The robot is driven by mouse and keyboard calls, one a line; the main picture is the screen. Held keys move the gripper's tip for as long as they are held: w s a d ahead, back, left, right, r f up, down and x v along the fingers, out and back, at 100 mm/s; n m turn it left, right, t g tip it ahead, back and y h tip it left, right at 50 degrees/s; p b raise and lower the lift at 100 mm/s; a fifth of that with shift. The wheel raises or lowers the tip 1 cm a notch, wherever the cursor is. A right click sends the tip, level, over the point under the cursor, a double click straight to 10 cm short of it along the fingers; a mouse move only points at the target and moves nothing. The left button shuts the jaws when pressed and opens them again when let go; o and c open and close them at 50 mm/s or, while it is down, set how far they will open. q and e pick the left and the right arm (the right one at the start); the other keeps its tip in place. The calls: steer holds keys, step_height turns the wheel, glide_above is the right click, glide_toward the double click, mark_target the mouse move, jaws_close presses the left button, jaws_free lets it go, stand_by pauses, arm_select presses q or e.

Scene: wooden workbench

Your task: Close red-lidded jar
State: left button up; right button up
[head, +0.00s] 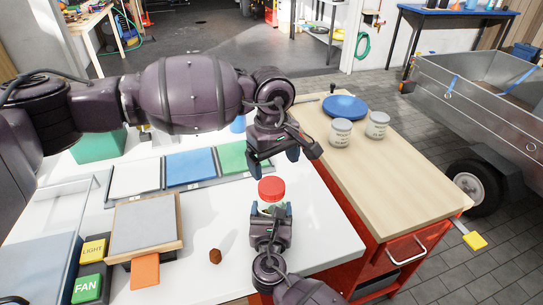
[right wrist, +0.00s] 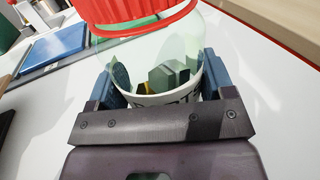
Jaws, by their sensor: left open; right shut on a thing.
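The jar is clear with a red lid (head: 271,188) on its top. In the right wrist view the clear jar body (right wrist: 150,62) shows a white label band low down and dark and yellow bits seen through its wall, and the red lid (right wrist: 140,18) fills the top edge. My right gripper (head: 271,212) is shut on the jar, one finger on each side of its body. My left gripper (head: 283,158) is open and empty above the jar, its fingers pointing down, apart from the lid. Whether the lid is tight I cannot tell.
White, blue and green panels (head: 190,166) lie left of the jar. A grey-topped box (head: 146,222), an orange block (head: 145,271) and a small brown lump (head: 215,256) are nearer. Two grey cans (head: 341,132) and a blue plate (head: 345,106) stand on the wooden top at right.

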mark_target(272, 185)
arm_select(q)
steer(key=n, duration=0.7)
steer(key=shift+r, duration=0.25)
steer(key=n, duration=0.7)
steer(key=shift+a+r, duration=0.1)
steer(key=shift+r, duration=0.1)
steer(key=n, duration=0.6)
steer(key=shift+r+n, duration=0.1)
steer(key=shift+n, duration=0.3)
steer(key=n, duration=0.4)
steer(key=shift+a, duration=0.15)
steer(key=n, duration=0.3)
steer(key=shift+n, duration=0.4)
steer(key=shift+f, duration=4.05)
